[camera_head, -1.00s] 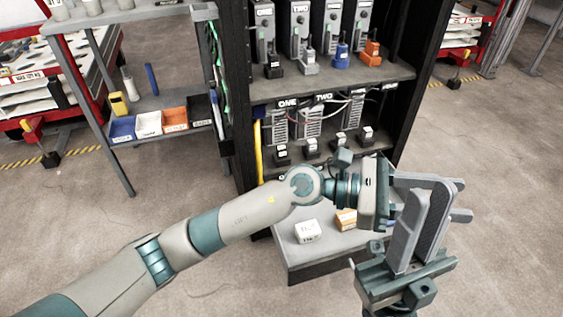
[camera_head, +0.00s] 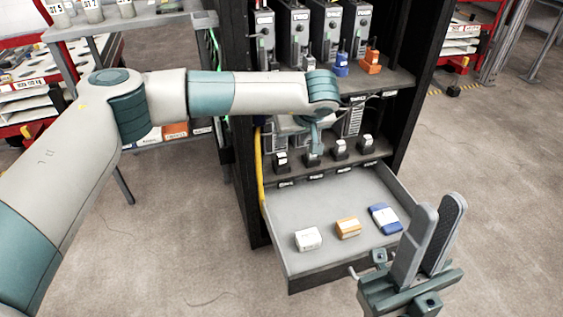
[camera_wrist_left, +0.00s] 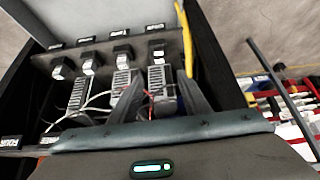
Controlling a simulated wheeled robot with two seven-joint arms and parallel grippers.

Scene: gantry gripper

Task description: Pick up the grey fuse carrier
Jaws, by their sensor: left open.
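On the upper shelf, a blue carrier (camera_head: 341,64) and an orange carrier (camera_head: 371,61) show. The grey fuse carrier is not visible there; my left forearm covers that part of the shelf. My left gripper (camera_head: 312,142) is mostly hidden behind its own wrist, at the lower shelf of the cabinet. In the left wrist view my left gripper (camera_wrist_left: 160,98) is open, its fingers in front of grey modules (camera_wrist_left: 124,82) with wires, nothing clearly between them.
Several dark carriers with white labels (camera_head: 340,150) stand along the lower shelf. Below, an open drawer (camera_head: 300,205) holds a white box (camera_head: 308,239), an orange box (camera_head: 348,228) and a blue box (camera_head: 385,218). A black cabinet post (camera_head: 410,110) bounds the right side.

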